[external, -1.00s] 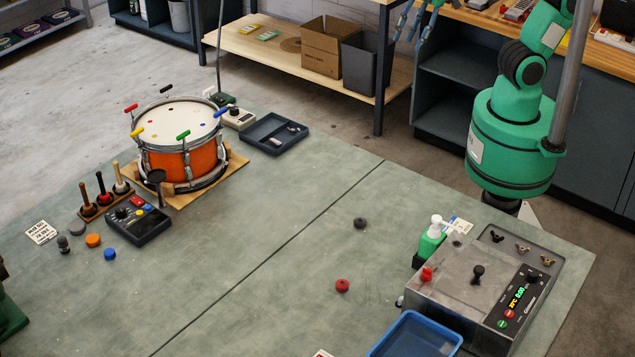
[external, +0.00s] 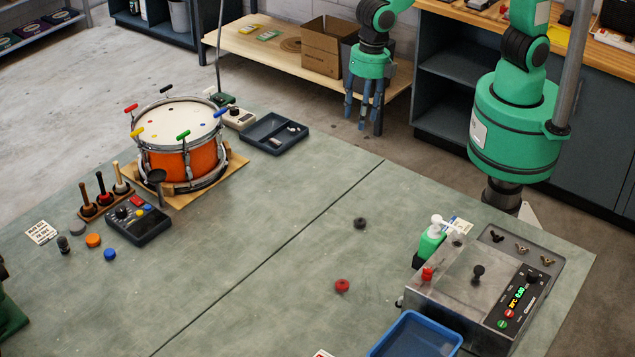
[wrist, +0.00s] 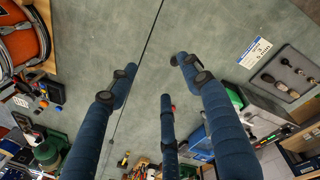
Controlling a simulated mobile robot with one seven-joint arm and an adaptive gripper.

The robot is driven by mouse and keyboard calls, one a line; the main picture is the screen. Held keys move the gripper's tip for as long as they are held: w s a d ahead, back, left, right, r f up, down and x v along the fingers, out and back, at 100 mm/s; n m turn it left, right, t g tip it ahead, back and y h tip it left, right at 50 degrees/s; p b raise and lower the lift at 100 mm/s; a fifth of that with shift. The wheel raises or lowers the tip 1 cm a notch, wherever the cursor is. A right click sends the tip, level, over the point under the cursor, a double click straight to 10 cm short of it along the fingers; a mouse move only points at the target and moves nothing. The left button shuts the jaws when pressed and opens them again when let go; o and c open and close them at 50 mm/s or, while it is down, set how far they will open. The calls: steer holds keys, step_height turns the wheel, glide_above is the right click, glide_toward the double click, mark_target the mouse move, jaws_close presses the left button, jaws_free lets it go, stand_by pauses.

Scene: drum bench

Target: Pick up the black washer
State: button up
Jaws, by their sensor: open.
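The black washer (external: 360,223) is a small dark ring lying flat on the grey-green bench top, right of the dark seam. A similar red washer (external: 342,286) lies nearer the camera. My gripper (external: 363,117) has three blue fingers, which are spread open and empty. It hangs in the air beyond the bench's far edge in the external view, well apart from the black washer. In the wrist view, the open fingers (wrist: 153,85) point over the bench. I cannot make out the black washer there; a finger may hide it. A bit of red shows beside the middle finger.
The steel machine (external: 450,280) with a green bottle (external: 430,243) beside it and a blue tray (external: 415,335) stand right of the washers. An orange drum (external: 180,158), a dark tray (external: 273,134) and a control box (external: 138,223) are on the left. The bench around the black washer is clear.

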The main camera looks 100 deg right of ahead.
steer(key=w+a+f+n+g+p, duration=0.1)
steer(key=a+f+n+p, duration=0.1)
steer(key=a+f+n, duration=0.5)
steer(key=a+f, duration=0.4)
steer(key=f, duration=0.2)
steer(key=shift+h+p, duration=0.3)
steer(key=shift+d+f, duration=0.1)
steer(key=shift+f, duration=0.05)
glide_above(360, 221)
steer(key=shift+f, duration=4.2)
steer(key=shift+f+b, duration=0.3)
steer(key=shift+f, duration=2.3)
steer(key=shift+c, duration=0.5)
